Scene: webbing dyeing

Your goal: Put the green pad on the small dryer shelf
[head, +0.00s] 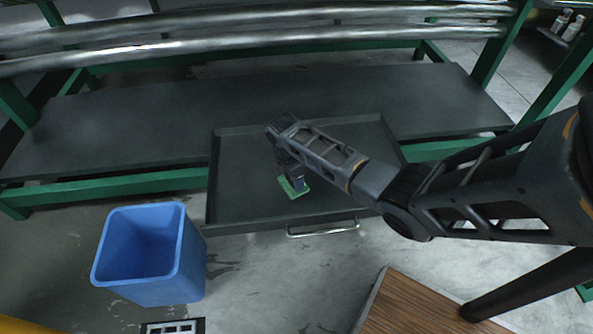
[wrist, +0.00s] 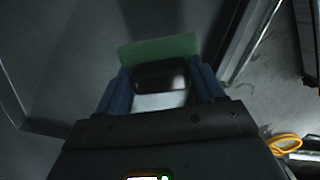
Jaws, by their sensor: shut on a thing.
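The green pad (head: 296,192) is a flat green piece with a dark block on top. My gripper (head: 291,179) points down over the dark tray-like shelf (head: 238,199), which looks like the small dryer shelf, and is shut on the pad. In the wrist view the blue fingers of my gripper (wrist: 161,88) flank the dark block, and the pad's green edge (wrist: 160,49) shows beyond them. The pad is over the shelf's front half; I cannot tell whether it touches the surface. My arm hides part of the shelf's right side.
A wide dark lower shelf (head: 130,125) on a green frame lies behind, with metal rollers (head: 250,42) above it. A metal handle (head: 322,230) is on the small shelf's front. A blue bin (head: 185,265) stands front left. A wooden top (head: 425,305) is at front right.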

